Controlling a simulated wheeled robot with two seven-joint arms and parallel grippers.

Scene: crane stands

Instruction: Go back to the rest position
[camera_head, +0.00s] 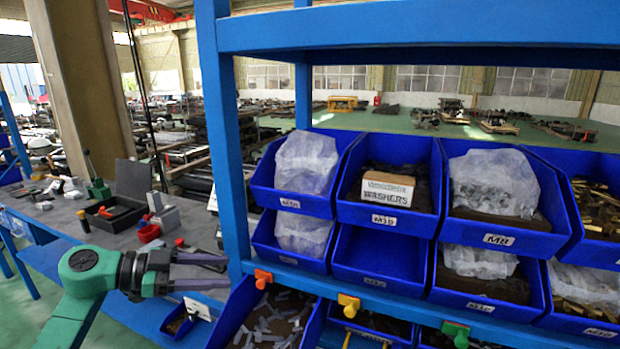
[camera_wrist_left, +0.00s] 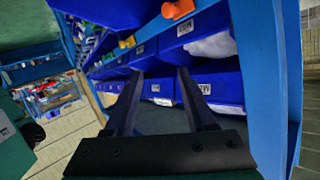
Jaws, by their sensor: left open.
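My left gripper (camera_head: 202,272) comes in from the left in the head view, in front of the blue rack post (camera_head: 222,140) and the grey workbench. Its two dark fingers are apart with nothing between them. In the left wrist view the open fingers (camera_wrist_left: 158,100) point toward the blue bins of the rack, and I see no object held. My right gripper is not in view.
Blue bins stand in rows on the rack; one holds a box marked WASHERS (camera_head: 388,189). An empty bin (camera_head: 380,258) sits below it. Coloured clips (camera_head: 348,303) line the shelf edge. A grey workbench (camera_head: 70,222) with tools stands at left.

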